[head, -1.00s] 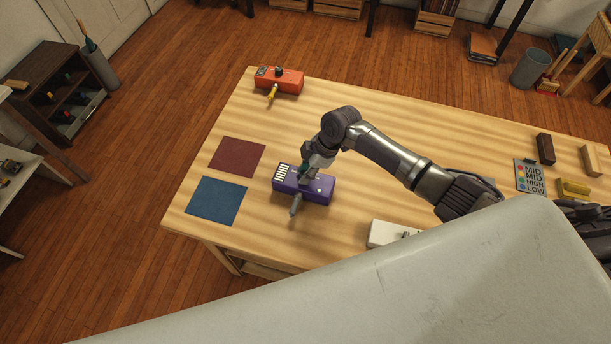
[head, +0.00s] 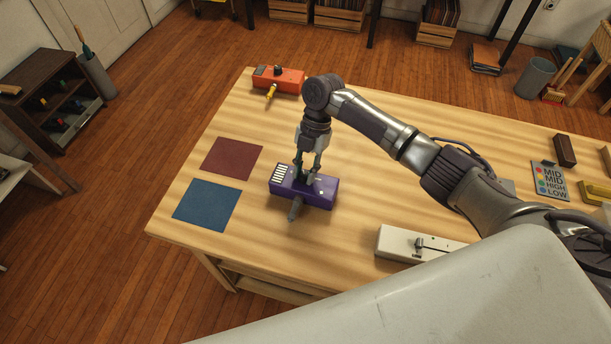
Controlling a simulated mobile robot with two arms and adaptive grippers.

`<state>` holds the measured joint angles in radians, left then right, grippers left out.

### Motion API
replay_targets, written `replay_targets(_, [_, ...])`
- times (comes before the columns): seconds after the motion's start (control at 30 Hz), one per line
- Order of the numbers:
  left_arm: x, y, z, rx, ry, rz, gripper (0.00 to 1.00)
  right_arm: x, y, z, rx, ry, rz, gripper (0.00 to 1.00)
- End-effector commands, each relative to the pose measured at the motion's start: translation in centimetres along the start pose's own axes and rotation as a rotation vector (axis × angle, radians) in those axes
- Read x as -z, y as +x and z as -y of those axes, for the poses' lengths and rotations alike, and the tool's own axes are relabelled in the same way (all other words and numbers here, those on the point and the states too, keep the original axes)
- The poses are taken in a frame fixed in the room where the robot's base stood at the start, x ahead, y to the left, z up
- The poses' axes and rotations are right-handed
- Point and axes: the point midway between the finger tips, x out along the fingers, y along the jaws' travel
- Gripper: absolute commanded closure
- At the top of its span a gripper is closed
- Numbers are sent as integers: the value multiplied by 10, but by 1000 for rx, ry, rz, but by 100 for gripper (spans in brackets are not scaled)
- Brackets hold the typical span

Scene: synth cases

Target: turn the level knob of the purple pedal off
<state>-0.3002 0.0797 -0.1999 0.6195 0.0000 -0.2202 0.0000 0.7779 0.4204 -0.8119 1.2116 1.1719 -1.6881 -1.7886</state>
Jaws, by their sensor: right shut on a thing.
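The purple pedal (head: 322,196) lies on the wooden table, with a white striped panel at its left end and a grey plug (head: 294,210) at its front side. My right gripper (head: 307,178) points down over the top of the pedal. Its fingers are shut around the level knob, which they mostly hide. I cannot read the knob's setting. My left gripper is not in view.
An orange pedal (head: 290,81) with a yellow plug stands at the back left. Red (head: 231,158) and blue (head: 207,204) mats lie left of the purple pedal. A white device (head: 393,243) with a lever is at front right. A level card (head: 550,181) lies far right.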

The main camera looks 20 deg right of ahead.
Motion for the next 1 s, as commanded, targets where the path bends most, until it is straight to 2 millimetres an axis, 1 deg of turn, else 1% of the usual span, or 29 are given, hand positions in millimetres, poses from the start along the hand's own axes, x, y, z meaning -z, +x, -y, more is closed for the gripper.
replay_targets(0.03, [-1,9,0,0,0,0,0,-2,4,-1,17,-40,1,100])
replay_targets(0.1, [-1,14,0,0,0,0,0,-2,4,-1,43,-101,0,100])
replay_targets(0.3, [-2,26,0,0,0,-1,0,-1,3,-2,110,-265,1,100])
replay_targets(0.5, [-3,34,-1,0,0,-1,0,0,3,-2,165,-397,1,100])
replay_targets(0.73, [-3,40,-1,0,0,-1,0,0,2,-2,207,-496,1,100])
replay_targets(1.0, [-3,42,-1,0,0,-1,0,0,2,-2,225,-542,0,100])
